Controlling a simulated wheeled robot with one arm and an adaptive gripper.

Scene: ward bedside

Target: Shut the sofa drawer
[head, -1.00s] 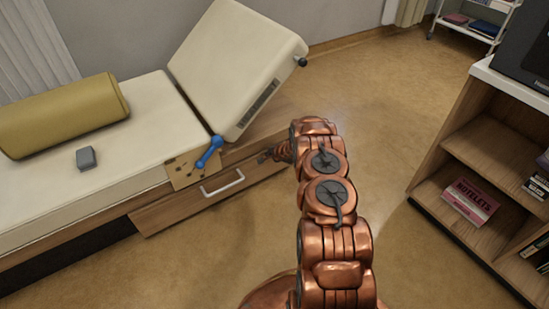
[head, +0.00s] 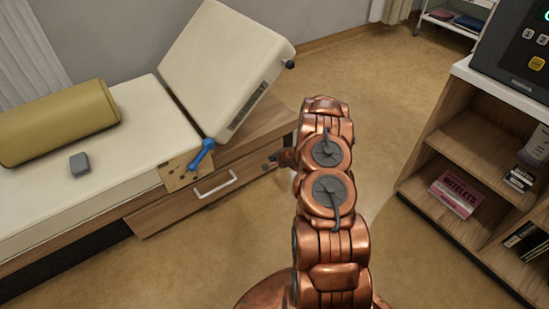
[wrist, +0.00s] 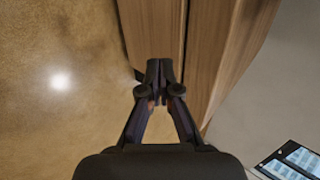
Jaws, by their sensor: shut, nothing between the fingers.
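The sofa drawer (head: 160,213) is a wooden front with a white bar handle (head: 215,184), low in the side of the cream sofa (head: 60,200). It seems to stand out a little from the sofa frame. My gripper (head: 273,162) is at the drawer's right end, clear of the handle, and partly hidden by my copper arm. In the wrist view my gripper (wrist: 160,68) is shut and empty, its tips over the wooden panel (wrist: 158,25). A narrow dark gap divides this panel from a second one. I cannot tell whether the tips touch the wood.
A blue lever (head: 203,154) sits on a wooden plate above the drawer. A yellow bolster (head: 60,120) and a grey box (head: 80,163) lie on the sofa. A wooden shelf unit (head: 415,180) stands at right. Floor (head: 385,110) between is clear.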

